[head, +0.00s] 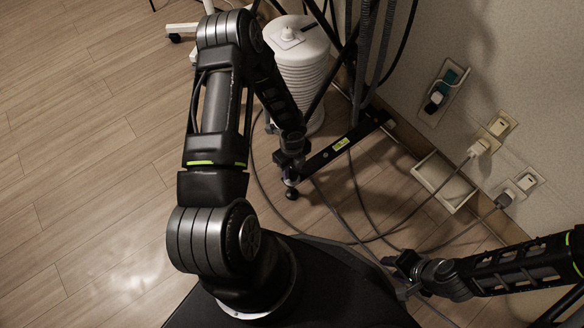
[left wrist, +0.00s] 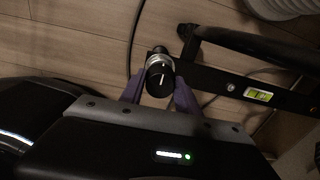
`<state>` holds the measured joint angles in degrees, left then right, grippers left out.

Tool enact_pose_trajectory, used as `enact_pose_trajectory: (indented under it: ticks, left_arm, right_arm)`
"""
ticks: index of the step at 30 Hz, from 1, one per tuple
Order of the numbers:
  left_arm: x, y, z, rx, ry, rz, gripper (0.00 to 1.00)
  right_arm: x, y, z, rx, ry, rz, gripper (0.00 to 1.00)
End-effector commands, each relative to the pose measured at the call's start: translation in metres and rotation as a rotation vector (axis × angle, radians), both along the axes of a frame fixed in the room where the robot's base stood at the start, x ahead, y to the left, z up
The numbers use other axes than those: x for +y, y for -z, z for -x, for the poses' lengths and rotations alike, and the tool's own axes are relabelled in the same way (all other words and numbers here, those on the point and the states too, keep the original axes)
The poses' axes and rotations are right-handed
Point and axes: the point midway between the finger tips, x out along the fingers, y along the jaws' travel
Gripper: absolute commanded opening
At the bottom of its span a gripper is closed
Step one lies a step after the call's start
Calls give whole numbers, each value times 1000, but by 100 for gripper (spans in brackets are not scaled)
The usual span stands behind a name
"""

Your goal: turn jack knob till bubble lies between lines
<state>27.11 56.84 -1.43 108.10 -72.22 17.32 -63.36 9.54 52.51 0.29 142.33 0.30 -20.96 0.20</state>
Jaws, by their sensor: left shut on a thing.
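The jack knob (left wrist: 160,80) is a black round cap with a white mark, on a silver stem, at the end of a black foot bar (left wrist: 215,83). In the head view the knob (head: 291,182) shows below my left gripper (head: 291,166). My left gripper's purple fingers (left wrist: 160,92) are on both sides of the knob and shut on it. A yellow-green bubble level (left wrist: 258,94) lies on the bar, also visible in the head view (head: 341,143); its bubble is too small to place against the lines. My right gripper (head: 402,266) is low at right, its jaws unclear.
A white ribbed container (head: 299,75) stands behind the bar. Black poles rise from the bar's far end. Cables (head: 350,238) cross the floor to wall outlets (head: 483,146). A pale tray (head: 443,182) lies by the wall. Open wood floor is at left.

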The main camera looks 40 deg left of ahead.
Motion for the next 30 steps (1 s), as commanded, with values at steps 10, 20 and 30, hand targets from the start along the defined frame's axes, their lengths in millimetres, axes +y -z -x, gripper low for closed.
enact_pose_trajectory:
  ticks: [10, 20, 30]
  left_arm:
    - [-1, 1, -1, -1, -153, 0, 0]
    - [-1, 1, -1, -2, -438, 0, 0]
    - [-1, 1, -1, -2, -762, 0, 0]
  right_arm:
    - [0, 9, -1, -4, 1, 1, 36]
    - [0, 20, -3, -9, 4, 2, 36]
    - [1, 30, -5, -13, 7, 2, 36]
